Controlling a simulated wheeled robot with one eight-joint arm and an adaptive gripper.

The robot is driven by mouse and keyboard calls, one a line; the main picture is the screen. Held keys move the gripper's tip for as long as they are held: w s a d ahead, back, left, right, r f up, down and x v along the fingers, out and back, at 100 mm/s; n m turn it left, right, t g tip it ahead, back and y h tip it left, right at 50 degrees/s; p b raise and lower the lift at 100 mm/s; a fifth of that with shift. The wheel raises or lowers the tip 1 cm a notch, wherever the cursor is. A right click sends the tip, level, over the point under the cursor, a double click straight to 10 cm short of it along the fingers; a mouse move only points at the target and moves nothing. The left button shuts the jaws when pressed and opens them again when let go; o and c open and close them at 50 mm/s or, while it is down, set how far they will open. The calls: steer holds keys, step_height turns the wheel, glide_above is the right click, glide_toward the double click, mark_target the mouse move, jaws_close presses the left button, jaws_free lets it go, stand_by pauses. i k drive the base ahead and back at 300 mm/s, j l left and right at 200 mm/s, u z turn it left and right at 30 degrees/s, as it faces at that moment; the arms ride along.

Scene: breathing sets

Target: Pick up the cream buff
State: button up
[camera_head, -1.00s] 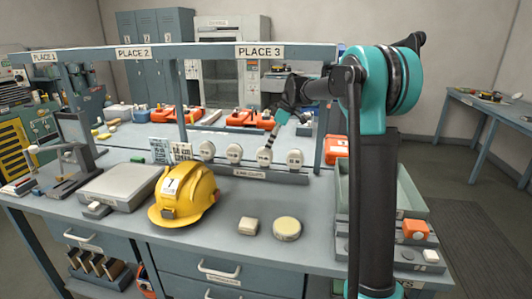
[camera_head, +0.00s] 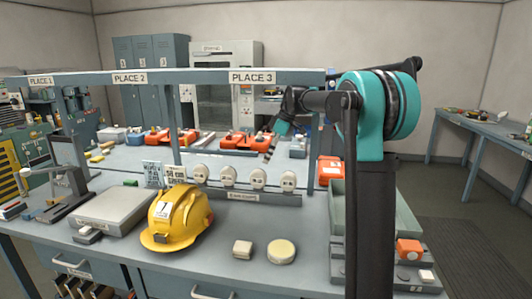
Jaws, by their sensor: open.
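A round cream buff (camera_head: 281,252) lies flat on the grey workbench, near its front edge. My gripper (camera_head: 268,153) hangs from the teal wrist, pointing down, behind and above the buff in the picture. It is small and dark against the background, open, and clear of the buff. No hand-close view shows its fingers well.
A yellow hard hat (camera_head: 180,219) stands left of the cream pieces. A rack with several round white pieces (camera_head: 258,198) is behind them. A green-grey tray (camera_head: 401,209) is at the right, partly hidden by my arm. An overhead beam (camera_head: 300,77) spans the bench.

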mark_target(242, 250)
steer(key=k, duration=0.95)
